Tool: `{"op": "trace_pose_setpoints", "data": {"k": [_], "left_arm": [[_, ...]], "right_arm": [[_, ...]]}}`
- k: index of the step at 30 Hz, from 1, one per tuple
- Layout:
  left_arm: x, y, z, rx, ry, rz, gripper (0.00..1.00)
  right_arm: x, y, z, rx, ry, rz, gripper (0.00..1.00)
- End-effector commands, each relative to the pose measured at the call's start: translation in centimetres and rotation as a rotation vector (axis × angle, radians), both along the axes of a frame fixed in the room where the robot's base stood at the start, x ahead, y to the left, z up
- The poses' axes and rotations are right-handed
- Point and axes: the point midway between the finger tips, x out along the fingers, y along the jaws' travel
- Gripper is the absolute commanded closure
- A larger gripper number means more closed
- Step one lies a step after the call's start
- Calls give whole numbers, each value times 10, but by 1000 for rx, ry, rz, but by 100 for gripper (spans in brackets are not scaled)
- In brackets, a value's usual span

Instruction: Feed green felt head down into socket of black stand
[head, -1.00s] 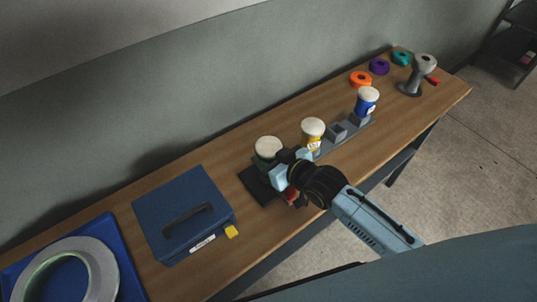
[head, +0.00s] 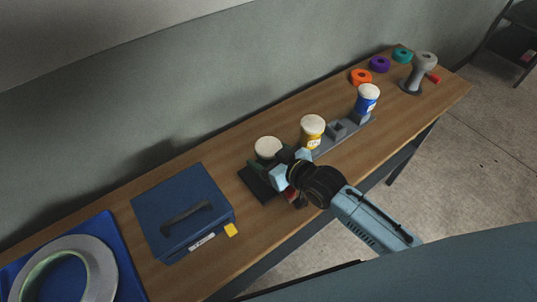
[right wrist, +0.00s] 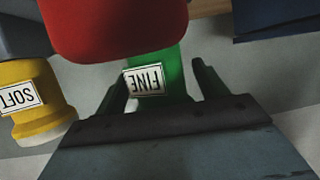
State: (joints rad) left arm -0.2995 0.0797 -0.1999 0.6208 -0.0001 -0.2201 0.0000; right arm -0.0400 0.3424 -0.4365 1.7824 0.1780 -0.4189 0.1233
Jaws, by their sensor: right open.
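The green felt head (head: 268,147) stands upright at the black stand (head: 257,187), its pale round pad on top. My right gripper (head: 289,165) is at its near right side and hides much of its body and of the stand. In the right wrist view my right gripper (right wrist: 165,92) is open, with one finger on each side of the green felt head (right wrist: 170,72), whose FINE label appears upside down. The socket is hidden, so I cannot tell how deep the head sits. My left gripper is out of view.
A yellow felt head (head: 311,131) stands close right of my gripper, and a blue one (head: 367,100) farther along the grey rack (head: 337,132). A blue case (head: 182,213) lies left of the stand. A large red shape (right wrist: 115,25) fills the wrist view's upper part.

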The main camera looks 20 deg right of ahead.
Motion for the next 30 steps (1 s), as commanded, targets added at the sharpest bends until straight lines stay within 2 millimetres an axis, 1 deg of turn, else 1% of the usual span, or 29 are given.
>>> {"op": "trace_pose_setpoints", "data": {"k": [5,8,15,21,24,30], "left_arm": [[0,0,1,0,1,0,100],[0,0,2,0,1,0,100],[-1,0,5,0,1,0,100],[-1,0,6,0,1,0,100],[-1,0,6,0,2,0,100],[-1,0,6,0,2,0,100]], "right_arm": [[-6,-3,1,-1,3,0,28],[-17,-8,6,0,2,0,28],[-61,-28,26,-2,3,1,28],[-93,-42,42,-1,1,1,28],[-103,-47,46,-1,1,0,28],[-112,-51,51,0,-1,0,28]]}}
